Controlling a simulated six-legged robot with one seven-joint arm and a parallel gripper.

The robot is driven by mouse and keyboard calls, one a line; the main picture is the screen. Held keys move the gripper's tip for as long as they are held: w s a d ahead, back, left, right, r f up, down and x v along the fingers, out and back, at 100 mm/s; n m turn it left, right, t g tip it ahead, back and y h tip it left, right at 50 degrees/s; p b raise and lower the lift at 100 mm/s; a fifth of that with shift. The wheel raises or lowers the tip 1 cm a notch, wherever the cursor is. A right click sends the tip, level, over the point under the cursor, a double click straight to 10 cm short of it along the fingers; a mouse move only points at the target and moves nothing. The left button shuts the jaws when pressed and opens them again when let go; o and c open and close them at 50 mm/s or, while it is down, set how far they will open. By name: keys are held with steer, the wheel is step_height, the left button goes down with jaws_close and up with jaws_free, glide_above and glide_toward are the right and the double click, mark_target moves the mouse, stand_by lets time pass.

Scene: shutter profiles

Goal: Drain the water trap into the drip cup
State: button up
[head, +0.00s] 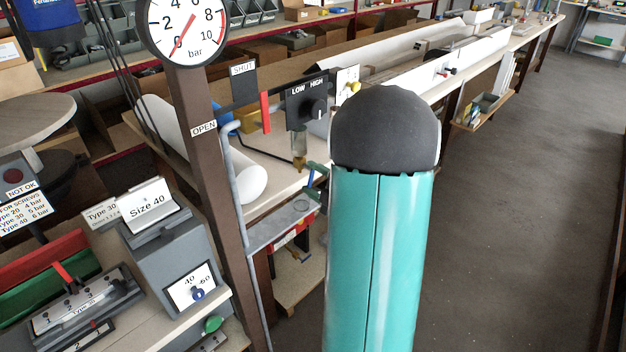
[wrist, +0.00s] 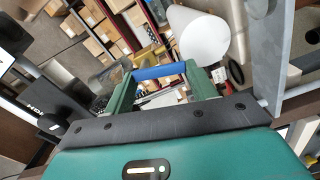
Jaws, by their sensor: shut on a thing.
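The water trap (head: 299,148) is a small clear bowl with a yellowish tint, hanging under the black LOW/HIGH box (head: 300,100). A yellowish clear shape beside the fingers in the wrist view (wrist: 113,75) looks like the same bowl. My gripper (head: 314,182) is just below and right of the trap in the head view, partly hidden by my arm. In the wrist view its green fingers (wrist: 160,82) are shut on a blue bar (wrist: 160,72); I cannot tell what the bar belongs to. I cannot clearly make out the drip cup; a small round grey shape (head: 301,206) sits on the grey shelf (head: 283,224).
A brown post (head: 210,150) with a gauge (head: 186,28) and a grey pipe (head: 236,190) stands left of the trap. A red lever (head: 265,112) and a white roll (head: 250,184) are close by. The floor (head: 500,200) at right is clear.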

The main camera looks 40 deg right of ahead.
steer(key=shift+d+f+n, duration=0.1)
steer(key=shift+d+n, duration=0.05)
steer(key=shift+n, duration=0.95)
steer(key=o, duration=1)
steer(key=shift+s, duration=0.1)
steer(key=s, duration=1.3)
steer(key=shift+s+d, duration=0.2)
steer(key=shift+s, duration=0.15)
